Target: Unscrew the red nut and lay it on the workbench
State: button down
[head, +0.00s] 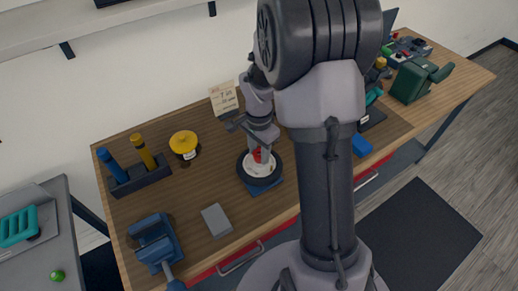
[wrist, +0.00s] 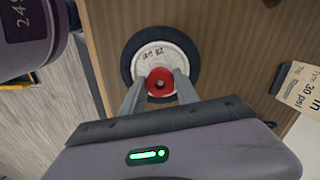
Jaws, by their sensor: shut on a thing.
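The red nut (wrist: 160,82) sits at the centre of a small wheel with a pale hub (wrist: 143,60) and a black tyre (wrist: 188,46). In the head view the wheel (head: 260,181) lies flat on a blue base (head: 267,188) on the wooden workbench (head: 212,181), with a bit of the red nut (head: 257,155) showing. My gripper (wrist: 158,88) points down over the wheel, its two fingers shut on the nut's sides. The nut is at the hub; whether its thread is still engaged cannot be told.
A grey block (head: 216,221), a blue vise (head: 155,243), a yellow round object (head: 183,143) and a rack with blue and yellow handles (head: 140,178) stand to the left. A paper note (head: 224,98) is behind.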

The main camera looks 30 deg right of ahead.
jog(key=n, duration=0.3)
jog(key=shift+r+n+p, duration=0.15)
jog(key=shift+n+p, duration=0.15)
jog(key=shift+p, duration=0.1)
jog(key=n+p, duration=0.1)
jog(key=n, duration=0.3)
jog(key=shift+n, duration=0.3)
jog(key=n+p, duration=0.1)
jog(key=n, duration=0.3)
jog(key=n+p, duration=0.1)
jog(key=n, duration=0.2)
jog(key=c, duration=1.1)
grip_release()
jog(key=shift+c, duration=0.2)
jog(key=o, duration=0.3)
jog(key=shift+w+a, duration=0.1)
jog(key=shift+w, duration=0.05)
